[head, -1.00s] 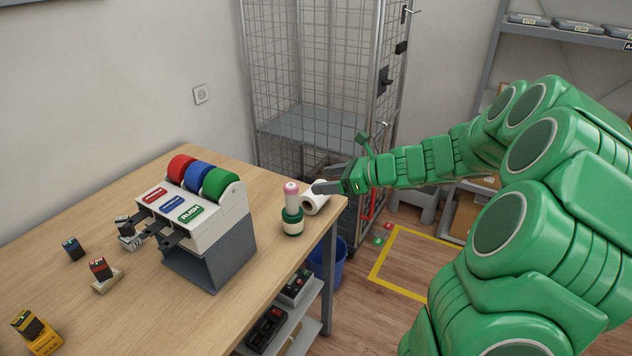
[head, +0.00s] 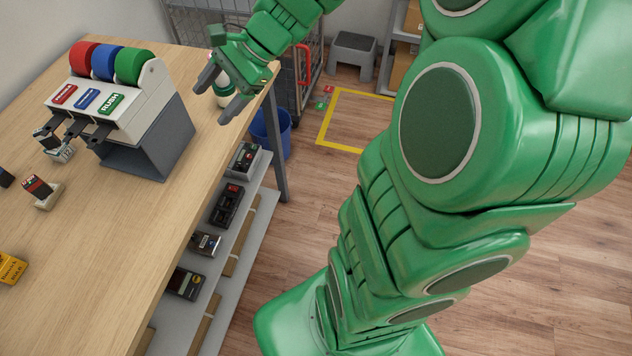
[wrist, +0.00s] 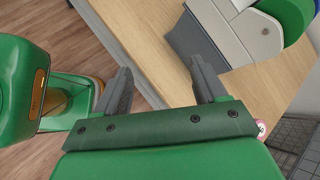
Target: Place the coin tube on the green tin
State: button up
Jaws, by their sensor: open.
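My gripper (head: 216,104) is open and empty over the right edge of the counter in the head view. In the wrist view my gripper (wrist: 160,66) shows its two dark fingers apart, with only counter and floor between them. The green tin (head: 223,100) stands on the counter behind the fingers in the head view, mostly hidden. In the wrist view the pink and white end of the coin tube (wrist: 261,127) shows beside the right of my gripper's body.
A label dispenser (head: 120,110) with red, blue and green rolls stands left of my gripper. Stamps and a yellow box (head: 10,268) lie further left. A shelf under the counter (head: 215,245) holds several devices. A blue bin (head: 270,132) stands beyond the counter's end.

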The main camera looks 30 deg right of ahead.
jog(key=s+n+g+h, duration=0.35)
jog(key=s+n, duration=0.35)
jog(key=s, duration=0.6)
jog(key=s+d+f+n+h, duration=0.1)
jog(key=s+d+n+h, duration=0.5)
jog(key=s, duration=0.6)
jog(key=shift+d, duration=0.5)
